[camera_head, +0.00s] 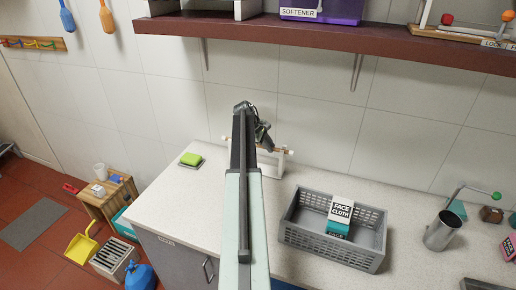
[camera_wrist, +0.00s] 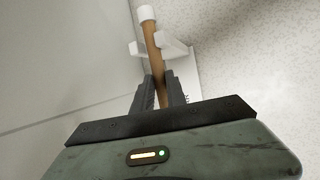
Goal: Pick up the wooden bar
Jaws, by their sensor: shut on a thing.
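The wooden bar (camera_wrist: 154,46) is a brown rod with a white end cap. In the wrist view it runs from the top down between the two dark fingers of my gripper (camera_wrist: 160,84), which are shut on it. A white support bracket (camera_wrist: 172,48) stands at the bar near its capped end; I cannot tell whether they touch. In the head view my gripper (camera_head: 262,138) is at the white stand (camera_head: 281,162) near the wall, and my arm hides much of the bar.
A grey basket (camera_head: 300,240) with a face cloth box (camera_head: 340,214) stands on the counter to the right. A metal cup (camera_head: 441,234) is further right. A green sponge (camera_head: 191,159) lies to the left. A dark red shelf (camera_head: 300,38) hangs above.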

